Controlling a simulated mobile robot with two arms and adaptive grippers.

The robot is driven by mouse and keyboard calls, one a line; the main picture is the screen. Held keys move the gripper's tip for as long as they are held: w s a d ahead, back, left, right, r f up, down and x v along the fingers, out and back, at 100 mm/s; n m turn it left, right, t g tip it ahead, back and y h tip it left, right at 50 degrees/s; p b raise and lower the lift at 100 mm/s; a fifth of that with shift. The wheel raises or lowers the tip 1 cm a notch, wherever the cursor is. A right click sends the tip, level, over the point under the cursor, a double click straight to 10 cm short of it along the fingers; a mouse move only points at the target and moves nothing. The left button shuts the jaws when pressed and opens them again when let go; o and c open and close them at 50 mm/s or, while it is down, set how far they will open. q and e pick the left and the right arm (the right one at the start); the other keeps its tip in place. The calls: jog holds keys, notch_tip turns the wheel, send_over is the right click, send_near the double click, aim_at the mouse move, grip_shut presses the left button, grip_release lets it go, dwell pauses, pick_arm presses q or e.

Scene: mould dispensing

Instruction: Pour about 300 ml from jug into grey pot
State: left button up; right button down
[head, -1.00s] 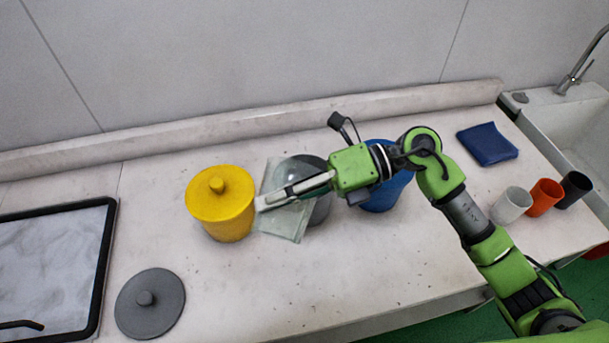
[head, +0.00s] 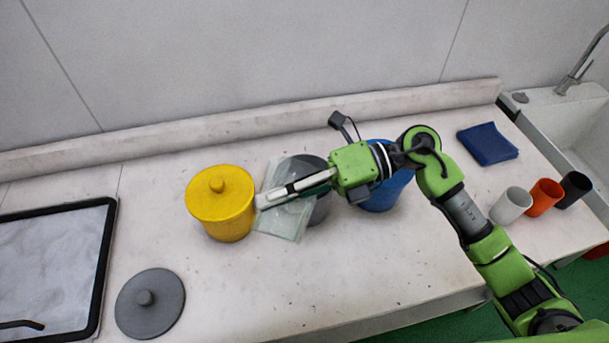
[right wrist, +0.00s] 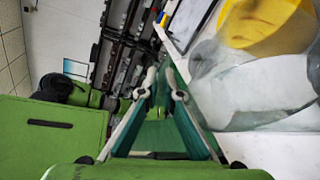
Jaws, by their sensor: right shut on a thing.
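The jug (head: 284,222) is clear and see-through. My right gripper (head: 262,201) is shut on it and holds it tilted, beside and partly in front of the grey pot in the head view. The grey pot (head: 321,207) stands on the counter, partly hidden behind my gripper and the jug. I cannot make out the liquid level or a stream. In the right wrist view the jug (right wrist: 262,92) fills the right side as a clear, blurred shape beyond my fingers (right wrist: 160,75). My left gripper is not in view.
A yellow lidded pot (head: 222,208) stands close left of the jug, a blue pot (head: 385,195) to the right behind my arm. A grey lid (head: 150,302) and a black-rimmed tray (head: 104,255) lie at left. Cups (head: 511,205) and a blue cloth (head: 487,144) are at right.

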aim_at(269, 233)
jog(key=shift+w+d+r, duration=0.1)
jog(key=shift+w+r, duration=0.1)
jog(key=shift+w, duration=0.1)
dwell(1.2)
jog(key=shift+s+f, duration=0.1)
jog(key=shift+s, duration=0.1)
jog(key=shift+n+t+h, duration=0.5)
jog(key=shift+n+h, duration=0.1)
jog(key=shift+n, duration=0.2)
jog(key=s+f+b, duration=0.1)
jog(key=f, duration=0.1)
jog(key=s+a+f+b, duration=0.1)
jog(key=b, duration=0.1)
jog(key=shift+s+f, duration=0.3)
jog(key=shift+f, duration=0.1)
jog(key=shift+s+a+r+p, duration=0.1)
jog(key=shift+s+r+p, duration=0.15)
jog(key=shift+p, duration=0.05)
jog(key=shift+s+a+f+n+t, duration=0.1)
jog(key=shift+f+n+t, duration=0.15)
jog(key=shift+n+t, duration=0.2)
